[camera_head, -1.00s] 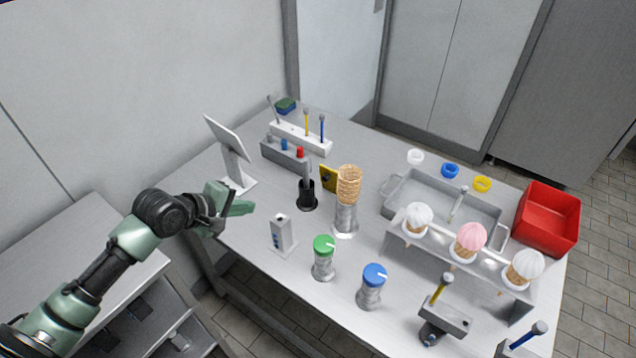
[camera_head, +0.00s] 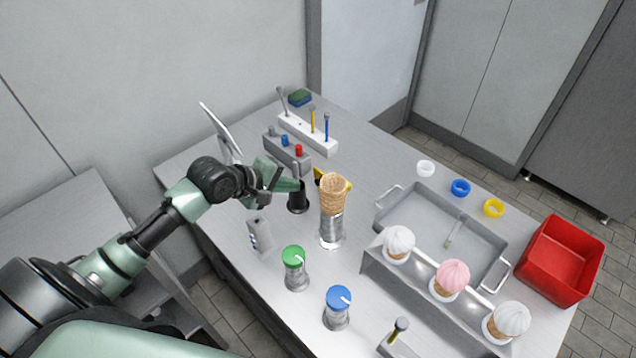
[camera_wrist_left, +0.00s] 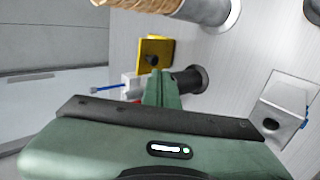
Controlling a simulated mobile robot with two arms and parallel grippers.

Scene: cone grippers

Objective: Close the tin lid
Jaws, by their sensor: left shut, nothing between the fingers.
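A yellow square piece (camera_head: 347,185) with a dark knob stands on the table, partly hidden behind a stack of cones (camera_head: 333,194). It shows better in the left wrist view (camera_wrist_left: 154,50); it may be the tin's lid, but I cannot tell for sure, and no tin body is clearly visible. My left gripper (camera_head: 296,185) is shut and empty, above and beside the black cup (camera_head: 298,203), left of the yellow piece. In the left wrist view its green fingers (camera_wrist_left: 163,85) point towards the yellow piece; whether they touch it I cannot tell. My right gripper is out of view.
The cones stand in a metal holder (camera_head: 331,231), close right of my left gripper. Green-lidded (camera_head: 295,270) and blue-lidded (camera_head: 338,308) jars stand in front. A grey tray (camera_head: 425,215), filled cones and a red bin (camera_head: 560,262) occupy the right. A tool rack (camera_head: 310,138) stands behind.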

